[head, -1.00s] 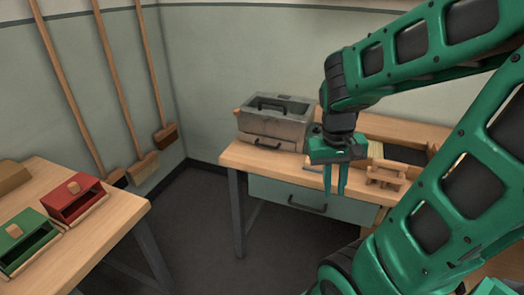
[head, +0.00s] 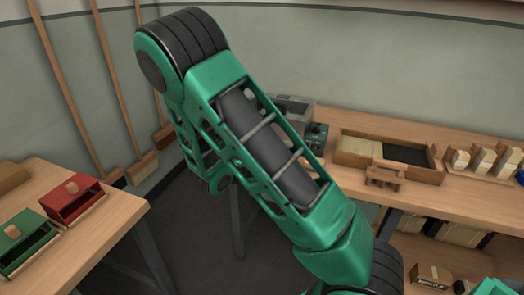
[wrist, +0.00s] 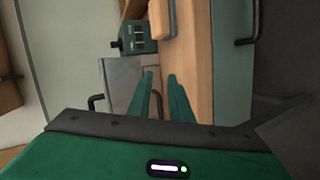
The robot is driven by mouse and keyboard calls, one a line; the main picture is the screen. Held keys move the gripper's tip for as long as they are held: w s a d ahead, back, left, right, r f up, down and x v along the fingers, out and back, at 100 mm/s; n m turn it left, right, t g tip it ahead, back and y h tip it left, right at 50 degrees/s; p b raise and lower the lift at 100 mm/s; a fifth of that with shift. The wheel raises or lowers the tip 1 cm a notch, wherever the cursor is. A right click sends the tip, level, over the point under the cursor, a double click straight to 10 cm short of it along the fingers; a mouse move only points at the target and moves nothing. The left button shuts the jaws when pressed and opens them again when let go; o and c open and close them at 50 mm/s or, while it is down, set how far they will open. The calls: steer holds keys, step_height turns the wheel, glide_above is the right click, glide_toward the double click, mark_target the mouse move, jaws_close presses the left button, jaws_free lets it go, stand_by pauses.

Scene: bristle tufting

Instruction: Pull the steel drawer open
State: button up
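The grey steel box (head: 292,108) stands on the back workbench. In the head view my arm hides most of it, including its drawer front. In the wrist view, which is turned sideways, the steel box (wrist: 122,82) is just beyond my fingers, with a dark handle (wrist: 96,103) at its left. In the head view my gripper is hidden behind my arm.
A pale green drawer front (wrist: 234,60) with a black handle (wrist: 252,25) lies under the bench edge. A dark green box with knobs (head: 317,138) stands beside the steel box. A wooden tray (head: 352,145) is farther right. A left table (head: 110,222) holds red and green boxes.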

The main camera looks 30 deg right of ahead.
steer(key=w+a+f+n+t, duration=0.2)
steer(key=w+a+n+t, duration=0.3)
steer(key=w+a, duration=0.15)
steer(key=x, duration=1)
steer(key=shift+d+r, duration=0.1)
steer(key=shift+d, duration=0.2)
steer(key=shift+c, duration=0.4)
jaws_close()
